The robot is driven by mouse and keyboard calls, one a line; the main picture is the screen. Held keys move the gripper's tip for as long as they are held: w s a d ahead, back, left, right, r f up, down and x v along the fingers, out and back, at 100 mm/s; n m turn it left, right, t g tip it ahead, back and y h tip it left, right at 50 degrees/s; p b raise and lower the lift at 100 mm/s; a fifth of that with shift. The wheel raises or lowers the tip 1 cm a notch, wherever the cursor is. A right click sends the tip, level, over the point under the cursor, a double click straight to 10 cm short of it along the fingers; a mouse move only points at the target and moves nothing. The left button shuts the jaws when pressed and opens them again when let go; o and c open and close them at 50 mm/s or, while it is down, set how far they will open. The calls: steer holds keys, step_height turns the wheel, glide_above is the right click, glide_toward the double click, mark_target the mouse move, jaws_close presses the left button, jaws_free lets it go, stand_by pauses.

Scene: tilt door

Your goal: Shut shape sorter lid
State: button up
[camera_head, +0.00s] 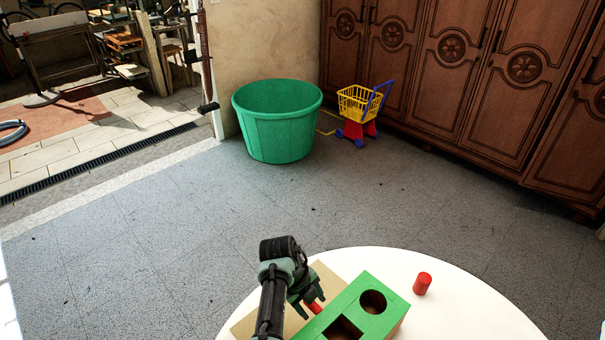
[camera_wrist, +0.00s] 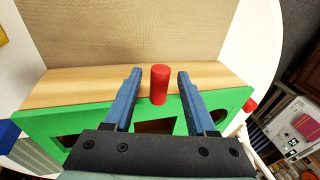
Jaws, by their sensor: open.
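The shape sorter is a wooden box with a green holed face (camera_head: 362,300) on a round white table. The green face also shows in the wrist view (camera_wrist: 60,122), with a pale wood edge (camera_wrist: 70,88) beyond it. A flat tan panel (camera_head: 330,276) lies beside the box; it fills the top of the wrist view (camera_wrist: 130,35). I cannot tell whether it is the lid. My gripper (camera_head: 303,304) is open at the box's left side. A red cylinder (camera_wrist: 159,84) stands between its fingers, with gaps on both sides. My gripper hides part of the box.
Another red cylinder (camera_head: 422,284) stands on the white table (camera_head: 470,300), right of the box. A green tub (camera_head: 278,125) and a toy cart (camera_head: 360,105) stand on the floor behind, before wooden cabinets (camera_head: 455,80). The table's right side is mostly clear.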

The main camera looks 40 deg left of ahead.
steer(key=v, duration=0.9)
steer(key=shift+r+p, duration=0.2)
steer(key=shift+p, duration=0.15)
